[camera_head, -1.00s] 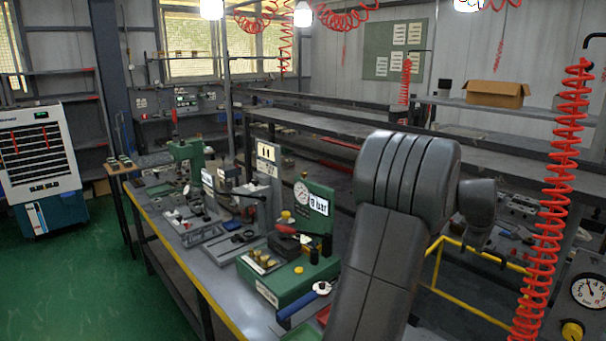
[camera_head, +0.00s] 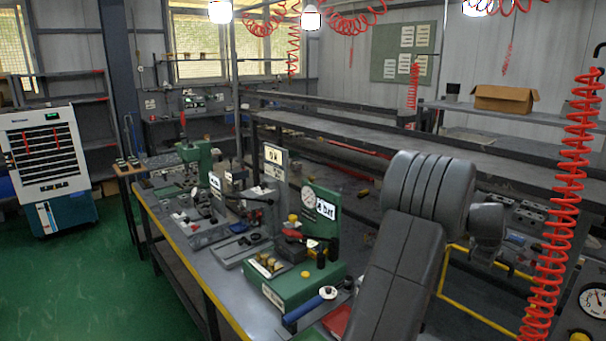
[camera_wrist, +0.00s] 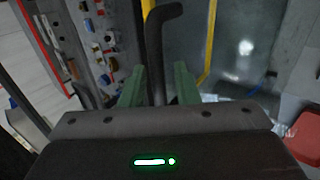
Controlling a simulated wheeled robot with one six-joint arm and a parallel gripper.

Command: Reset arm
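My arm (camera_head: 405,260) rises at the lower right of the head view, bent at a grey rounded joint (camera_head: 428,185). My gripper is not visible in the head view. In the wrist view my gripper (camera_wrist: 158,80) shows two green fingers set apart, so it is open. A black rod with a hooked top (camera_wrist: 155,45) shows in the gap between the fingers; gaps show beside it, and I cannot tell its distance. I see nothing held.
A workbench (camera_head: 235,315) with a green gauge fixture (camera_head: 305,280) stands left of my arm. A red coiled hose (camera_head: 560,220) hangs at the right, near a pressure gauge (camera_head: 595,300). Green floor (camera_head: 70,285) is open at the left.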

